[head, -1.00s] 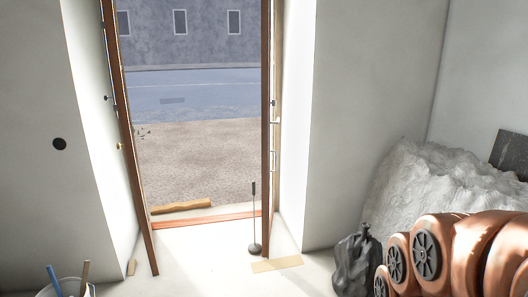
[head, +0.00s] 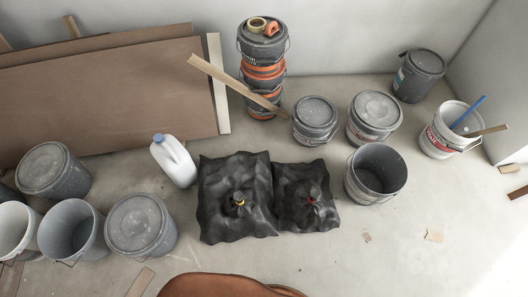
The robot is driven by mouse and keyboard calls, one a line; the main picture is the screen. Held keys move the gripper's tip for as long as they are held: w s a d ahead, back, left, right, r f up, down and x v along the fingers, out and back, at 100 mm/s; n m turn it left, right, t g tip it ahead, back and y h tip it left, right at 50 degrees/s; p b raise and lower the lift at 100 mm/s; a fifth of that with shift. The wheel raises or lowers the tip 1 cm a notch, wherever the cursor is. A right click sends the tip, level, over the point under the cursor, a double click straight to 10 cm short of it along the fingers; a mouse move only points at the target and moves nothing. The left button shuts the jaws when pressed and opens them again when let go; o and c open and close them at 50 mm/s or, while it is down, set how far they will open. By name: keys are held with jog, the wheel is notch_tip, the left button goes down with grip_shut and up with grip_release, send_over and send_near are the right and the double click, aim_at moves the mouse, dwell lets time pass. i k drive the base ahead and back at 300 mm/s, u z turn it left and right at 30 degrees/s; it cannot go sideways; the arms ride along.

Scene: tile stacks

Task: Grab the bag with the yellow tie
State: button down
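Two black bags lie side by side on the floor in the middle of the head view. The left bag (head: 222,190) is the larger and has a yellow tie (head: 239,203) at its gathered top. The right bag (head: 298,215) touches or nearly touches it and has a red tie (head: 309,201). Both tops face up and are uncovered. My gripper is not in view. An orange-brown rounded shape, which I take to be part of my own body, shows at the bottom edge, apart from the bags.
A white jug (head: 175,160) stands close left of the bags. An open grey bucket (head: 375,195) stands to the right, lidded buckets (head: 315,115) behind, and more buckets (head: 140,225) at left. Brown boards (head: 110,95) lean on the wall. Floor at the lower right (head: 400,265) is mostly clear.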

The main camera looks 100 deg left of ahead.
aim_at(239, 203)
jog(key=z, duration=5.25)
jog(key=k, duration=0.45)
jog(key=z, duration=2)
